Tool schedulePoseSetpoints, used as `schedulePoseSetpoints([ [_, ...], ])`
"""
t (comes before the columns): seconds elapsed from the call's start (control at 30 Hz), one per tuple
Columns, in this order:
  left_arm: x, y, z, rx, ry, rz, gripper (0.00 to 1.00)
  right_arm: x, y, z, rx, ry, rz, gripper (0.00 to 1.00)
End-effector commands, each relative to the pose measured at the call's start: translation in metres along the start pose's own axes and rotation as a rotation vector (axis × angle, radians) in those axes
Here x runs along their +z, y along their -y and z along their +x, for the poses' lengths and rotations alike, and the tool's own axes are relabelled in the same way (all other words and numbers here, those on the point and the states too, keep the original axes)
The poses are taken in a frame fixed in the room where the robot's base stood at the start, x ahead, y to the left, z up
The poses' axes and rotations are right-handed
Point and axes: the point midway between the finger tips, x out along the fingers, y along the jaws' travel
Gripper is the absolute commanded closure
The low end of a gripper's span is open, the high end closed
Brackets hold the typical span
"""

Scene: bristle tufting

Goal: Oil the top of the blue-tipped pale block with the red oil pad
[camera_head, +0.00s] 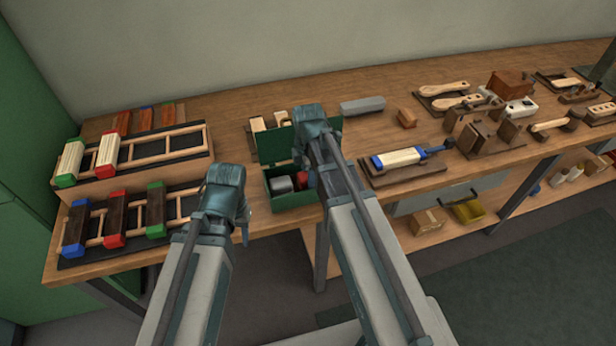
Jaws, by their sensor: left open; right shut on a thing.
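The blue-tipped pale block (398,158) lies flat on a dark board to the right of my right arm, with its blue end caps showing. The red oil pad (302,180) is at the open green box (292,202), beside a grey piece (281,184). My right gripper (306,165) points down at the box and is shut on the red oil pad; its fingers are largely hidden by the wrist. My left gripper (242,230) is open and empty near the table's front edge, left of the box.
Racks of pale and dark blocks with coloured ends (135,160) fill the left of the table. A grey block (362,105) and a small brown block (407,117) lie behind the pale block. Several wooden tools (445,90) crowd the right.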

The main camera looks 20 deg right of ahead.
Motion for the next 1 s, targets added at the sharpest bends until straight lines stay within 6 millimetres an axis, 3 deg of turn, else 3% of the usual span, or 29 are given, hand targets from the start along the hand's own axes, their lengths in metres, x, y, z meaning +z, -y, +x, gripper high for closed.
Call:
schedulePoseSetpoints([
  [0.8, 0.004, 0.006, -0.065, 0.000, 0.000, 0.000, 0.54, 0.000, -0.001, -0.066, 0.002, 0.000, 0.000, 0.88],
  [1.0, 0.004, 0.006, -0.067, 0.000, 0.000, 0.000, 0.54, 0.000, -0.001, -0.068, 0.002, 0.000, 0.000, 0.88],
])
